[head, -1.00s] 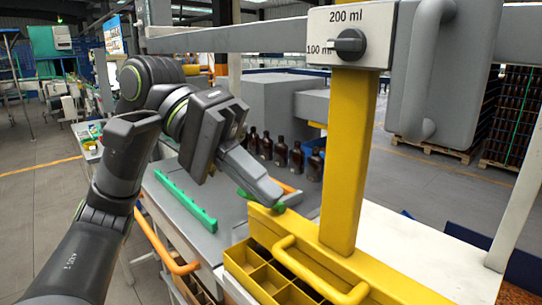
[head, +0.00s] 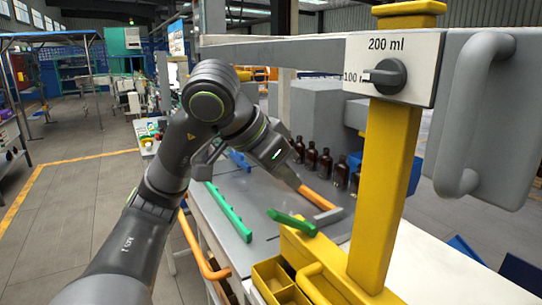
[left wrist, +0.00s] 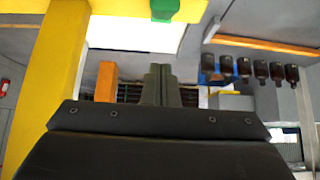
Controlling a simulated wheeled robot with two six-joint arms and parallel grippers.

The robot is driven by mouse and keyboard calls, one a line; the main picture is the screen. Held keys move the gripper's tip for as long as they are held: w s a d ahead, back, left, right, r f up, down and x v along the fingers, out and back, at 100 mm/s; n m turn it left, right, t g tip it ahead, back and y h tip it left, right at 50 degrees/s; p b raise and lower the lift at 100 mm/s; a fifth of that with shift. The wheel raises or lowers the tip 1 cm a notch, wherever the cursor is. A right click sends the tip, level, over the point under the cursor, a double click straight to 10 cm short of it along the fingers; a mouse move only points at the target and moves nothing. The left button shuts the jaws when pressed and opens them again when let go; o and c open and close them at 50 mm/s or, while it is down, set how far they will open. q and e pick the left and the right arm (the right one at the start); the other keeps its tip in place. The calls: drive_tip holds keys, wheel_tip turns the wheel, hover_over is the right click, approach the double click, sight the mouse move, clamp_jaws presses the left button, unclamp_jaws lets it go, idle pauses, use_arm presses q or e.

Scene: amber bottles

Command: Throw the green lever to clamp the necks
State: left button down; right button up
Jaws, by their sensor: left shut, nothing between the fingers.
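The green lever (head: 291,222) sits at the near end of the yellow frame (head: 310,250), beside the grey worktop, and lies slantwise. A green block, probably the same lever, shows at the top edge of the left wrist view (left wrist: 165,9). My left gripper (head: 293,182) is shut and empty. It hangs above the worktop, behind the lever in the head view and apart from it. Its closed fingers show in the left wrist view (left wrist: 160,84). Several amber bottles (head: 325,163) stand in a row behind it. My right gripper is not in view.
A yellow post (head: 385,180) with a 200 ml dial plate (head: 388,72) and a grey handled box (head: 490,120) stand at right. A green strip (head: 228,211) and an orange bar (head: 318,198) lie along the worktop (head: 248,195). A yellow divided crate (head: 275,280) is in front.

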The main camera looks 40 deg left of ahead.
sight(279, 213)
use_arm(q)
drive_tip(key=shift+x, duration=0.85)
drive_tip(key=b, duration=0.1)
drive_tip(key=s+f+b, duration=0.1)
drive_tip(key=shift+a+f+b, duration=0.1)
drive_tip(key=shift+a+b, duration=0.15)
drive_tip(key=shift+b, duration=0.15)
drive_tip(key=shift+s+a+f+b, duration=0.1)
drive_tip(key=shift+s+f+b, duration=0.2)
drive_tip(key=shift+b, duration=0.35)
drive_tip(key=shift+s+a+f, duration=0.15)
drive_tip(key=shift+s+f, duration=0.15)
drive_tip(key=shift+f, duration=0.1)
drive_tip(key=shift+s+f, duration=0.1)
drive_tip(key=shift+s, duration=0.15)
